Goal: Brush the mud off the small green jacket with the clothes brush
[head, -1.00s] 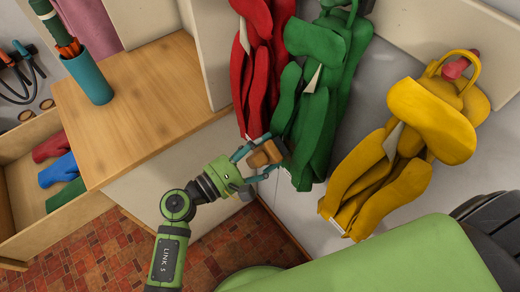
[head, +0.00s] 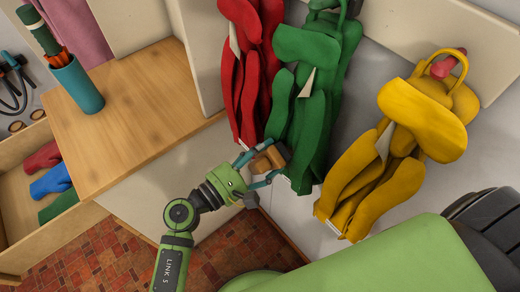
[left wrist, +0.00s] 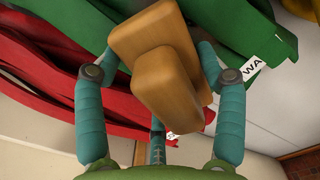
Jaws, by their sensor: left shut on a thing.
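The small green jacket (head: 312,100) hangs on the wall between a red and a yellow one, and its lower part also shows in the left wrist view (left wrist: 215,25). No mud can be made out on it in these views. My left gripper (head: 262,165) is shut on the wooden clothes brush (head: 268,158), which fills the middle of the left wrist view (left wrist: 160,60). The brush is at the lower left edge of the green jacket; I cannot tell whether it touches. The bristles are hidden. My right gripper is not in view.
A red jacket (head: 250,80) hangs close on the left, a yellow jacket (head: 395,150) on the right. A wooden cabinet top (head: 140,110) with a blue umbrella holder (head: 77,86) stands left. An open drawer (head: 15,200) holds gloves. Bare wall shows between the green and yellow jackets.

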